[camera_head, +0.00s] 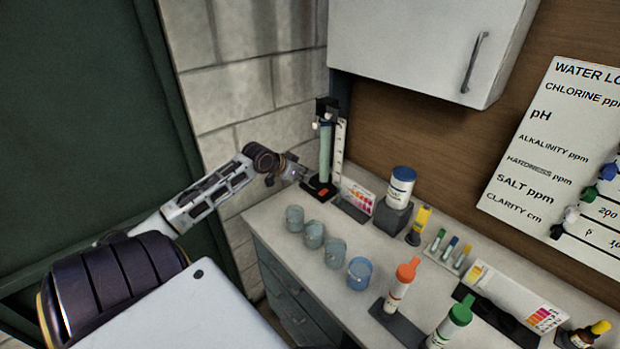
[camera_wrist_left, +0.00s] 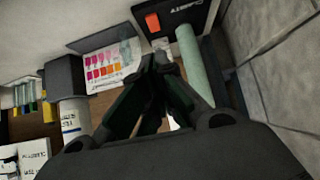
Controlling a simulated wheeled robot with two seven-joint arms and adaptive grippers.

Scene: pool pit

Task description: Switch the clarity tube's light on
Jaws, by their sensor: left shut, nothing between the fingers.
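The clarity tube (camera_head: 325,152) is a pale green upright cylinder beside a white scale, at the counter's back left corner. Its black base (camera_head: 319,186) carries an orange-red switch (camera_head: 322,192). In the left wrist view the tube (camera_wrist_left: 196,66) and the switch (camera_wrist_left: 153,22) show at the top. My left gripper (camera_head: 302,178) comes in from the left, close to the base. It is shut and empty. In the left wrist view its fingertips (camera_wrist_left: 163,62) are just below the switch, apparently short of it. I cannot tell whether the light is lit. My right gripper is not in view.
A colour chart (camera_head: 356,196) stands beside the base, then a blue-lidded tub (camera_head: 402,180). Several cups (camera_head: 313,234) line the counter's left edge. Bottles stand to the right. A wall cabinet (camera_head: 420,45) hangs above. The block wall (camera_head: 240,90) is close behind the tube.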

